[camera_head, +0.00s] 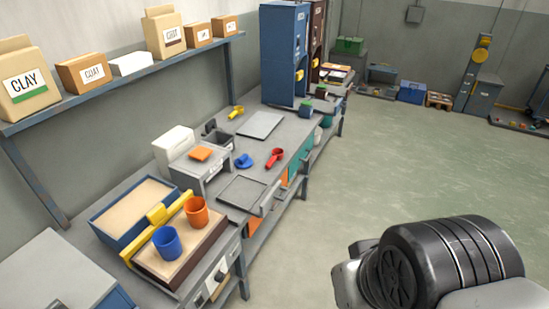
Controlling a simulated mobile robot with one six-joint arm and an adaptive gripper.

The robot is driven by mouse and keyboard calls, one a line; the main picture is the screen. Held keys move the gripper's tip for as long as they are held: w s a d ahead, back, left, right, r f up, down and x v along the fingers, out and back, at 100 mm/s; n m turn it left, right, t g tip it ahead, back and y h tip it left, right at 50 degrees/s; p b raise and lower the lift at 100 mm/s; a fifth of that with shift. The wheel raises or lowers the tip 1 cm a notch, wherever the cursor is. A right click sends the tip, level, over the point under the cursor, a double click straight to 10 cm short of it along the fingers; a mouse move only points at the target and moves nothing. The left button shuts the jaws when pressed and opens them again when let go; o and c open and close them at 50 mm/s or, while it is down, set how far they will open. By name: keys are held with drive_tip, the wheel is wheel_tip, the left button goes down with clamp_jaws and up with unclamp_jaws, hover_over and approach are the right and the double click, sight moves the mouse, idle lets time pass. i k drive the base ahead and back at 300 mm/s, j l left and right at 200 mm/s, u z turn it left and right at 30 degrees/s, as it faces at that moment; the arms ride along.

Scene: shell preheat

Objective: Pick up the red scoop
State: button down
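The red scoop (275,156) lies on the grey workbench, right of a blue scoop and close to the bench's front edge. Nothing covers it. Part of my arm shows at the lower right, over the floor and well apart from the bench. My gripper's fingers are not in view.
A blue scoop (243,161) and a yellow scoop (236,112) lie nearby. A grey tray (243,192) and flat plate (262,125) flank the red scoop. A blue cup (167,242) and orange cup (196,211) stand nearer. The floor (420,165) right of the bench is clear.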

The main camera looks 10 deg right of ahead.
sight(277, 153)
drive_tip(key=i+l+u, duration=0.25)
drive_tip(key=i, duration=0.5)
drive_tip(key=i+l+u, duration=0.2)
drive_tip(key=i+l, duration=0.35)
drive_tip(key=i+l+u, duration=0.25)
drive_tip(key=i+l, duration=0.35)
drive_tip(key=i, duration=0.2)
